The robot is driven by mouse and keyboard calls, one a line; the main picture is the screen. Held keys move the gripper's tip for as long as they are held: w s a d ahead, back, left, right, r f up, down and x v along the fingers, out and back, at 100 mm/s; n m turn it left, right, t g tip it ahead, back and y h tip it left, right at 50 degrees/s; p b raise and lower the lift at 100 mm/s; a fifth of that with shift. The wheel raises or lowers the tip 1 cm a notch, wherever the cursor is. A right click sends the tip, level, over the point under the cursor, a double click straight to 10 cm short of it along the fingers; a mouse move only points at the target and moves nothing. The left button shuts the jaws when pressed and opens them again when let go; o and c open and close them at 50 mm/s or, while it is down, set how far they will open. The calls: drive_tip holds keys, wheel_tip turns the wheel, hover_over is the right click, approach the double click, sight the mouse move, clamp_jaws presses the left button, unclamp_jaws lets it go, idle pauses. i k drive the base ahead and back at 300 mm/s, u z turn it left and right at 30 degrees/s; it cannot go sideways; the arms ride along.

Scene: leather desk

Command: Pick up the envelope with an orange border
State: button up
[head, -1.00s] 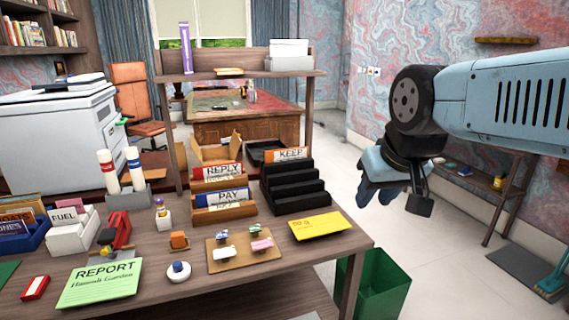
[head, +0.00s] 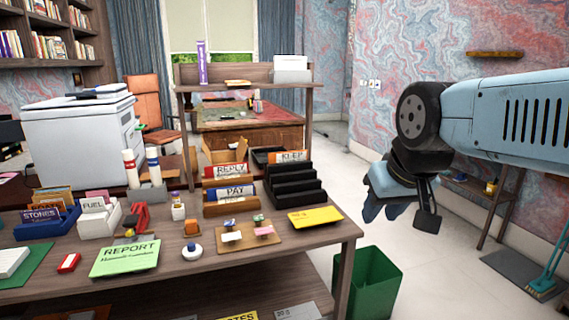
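I cannot make out an envelope with an orange border in this view. A flat yellow piece (head: 315,217) with small orange marks lies at the right end of the desk top. White envelope-like sheets (head: 291,64) stand in a holder on the upper shelf, with no border that I can tell. A pale card (head: 297,312) shows partly on the lower shelf, cut by the bottom edge. My gripper (head: 404,205) hangs in the air right of the desk, away from all of these. Its fingers are too unclear to tell whether they are open.
The desk (head: 250,260) holds a green REPORT sheet (head: 124,258), a black stepped rack (head: 294,188), REPLY and PAY trays (head: 230,194) and several small stamps. A green bin (head: 366,285) stands below its right end. A printer (head: 80,140) stands behind.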

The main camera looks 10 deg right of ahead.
sight(283, 158)
drive_tip(key=z, duration=0.05)
drive_tip(key=i, duration=0.95)
drive_tip(key=u, duration=0.75)
drive_tip(key=i, duration=0.7)
drive_tip(key=u, duration=0.45)
drive_tip(key=k, duration=0.8)
drive_tip(key=u, duration=0.25)
drive_tip(key=i, duration=0.8)
drive_tip(key=z, duration=0.1)
